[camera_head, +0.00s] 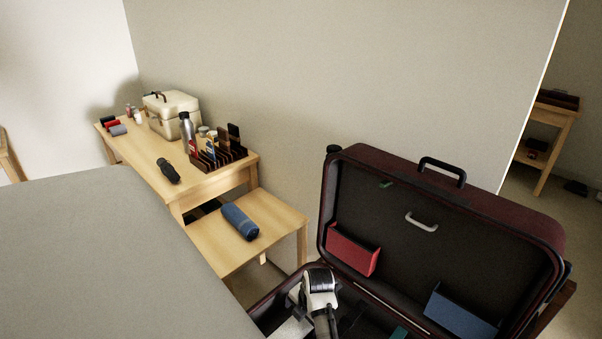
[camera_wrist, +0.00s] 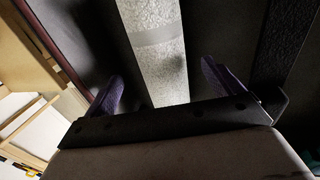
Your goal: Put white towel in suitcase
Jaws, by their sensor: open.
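The white towel (camera_wrist: 152,38), a pale textured roll with a grey band, lies on a dark surface inside the suitcase. In the head view a pale patch of it (camera_head: 290,327) shows beside my wrist. The open dark red suitcase (camera_head: 365,158) stands at the lower right with its lid up. My gripper (camera_wrist: 160,85) is open, its two dark fingers apart on either side of the towel's near part. Whether the fingers touch the towel cannot be told.
The lid has a red pocket (camera_head: 352,250) and a blue pocket (camera_head: 460,312). A wooden bench (camera_head: 275,212) left of the suitcase bears a rolled blue towel (camera_head: 240,222). A wooden table behind holds a cream case (camera_head: 172,115), a bottle and a dark rack. A grey surface (camera_head: 95,250) fills the left foreground.

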